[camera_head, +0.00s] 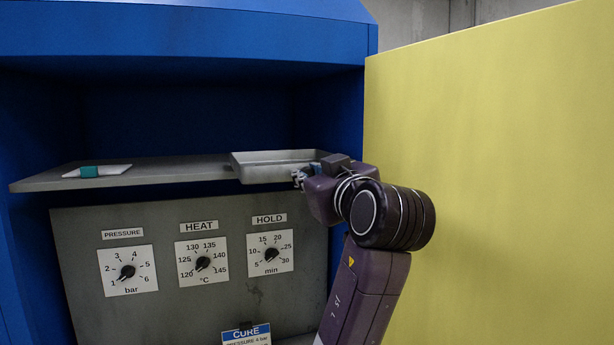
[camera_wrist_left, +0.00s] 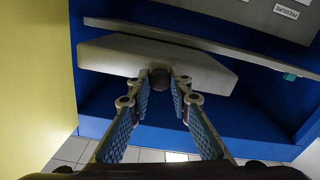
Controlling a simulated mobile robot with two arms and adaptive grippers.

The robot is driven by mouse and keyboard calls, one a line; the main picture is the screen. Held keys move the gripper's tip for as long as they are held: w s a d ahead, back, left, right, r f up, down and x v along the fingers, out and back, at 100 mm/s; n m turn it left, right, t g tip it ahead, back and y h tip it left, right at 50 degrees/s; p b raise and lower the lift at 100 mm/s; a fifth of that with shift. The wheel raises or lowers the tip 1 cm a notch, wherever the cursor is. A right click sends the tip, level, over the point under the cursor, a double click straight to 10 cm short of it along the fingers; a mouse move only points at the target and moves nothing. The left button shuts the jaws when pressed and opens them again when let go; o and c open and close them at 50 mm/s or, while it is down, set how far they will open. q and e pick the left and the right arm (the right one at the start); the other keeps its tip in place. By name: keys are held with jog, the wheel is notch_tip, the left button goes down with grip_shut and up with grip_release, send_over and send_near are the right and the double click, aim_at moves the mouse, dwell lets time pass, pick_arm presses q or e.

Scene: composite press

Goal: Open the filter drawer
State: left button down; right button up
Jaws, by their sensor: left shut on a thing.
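The filter drawer (camera_head: 277,172) is a shallow grey open-topped tray at the right end of the shelf inside the blue press. In the wrist view its pale front (camera_wrist_left: 110,58) stands out past the shelf edge. A round dark knob (camera_wrist_left: 160,78) sits on that front. My left gripper (camera_head: 299,179) is at the right part of the drawer front. In the wrist view my left gripper (camera_wrist_left: 162,84) has its two fingers closed on either side of the knob. My right gripper is in neither view.
A yellow panel (camera_head: 480,130) stands close to the right of my left arm. The grey shelf (camera_head: 170,168) holds a white sheet with a teal piece (camera_head: 89,171). Below are pressure (camera_head: 128,272), heat (camera_head: 203,263) and hold (camera_head: 271,254) dials and a cure card (camera_head: 247,335).

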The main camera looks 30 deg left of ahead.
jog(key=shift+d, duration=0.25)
pick_arm(q)
jog(key=c, duration=1.8)
grip_release()
jog(key=shift+c, duration=0.2)
jog(key=shift+o, duration=0.5)
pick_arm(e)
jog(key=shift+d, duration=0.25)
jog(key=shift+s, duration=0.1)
pick_arm(q)
jog(key=v, duration=1.2)
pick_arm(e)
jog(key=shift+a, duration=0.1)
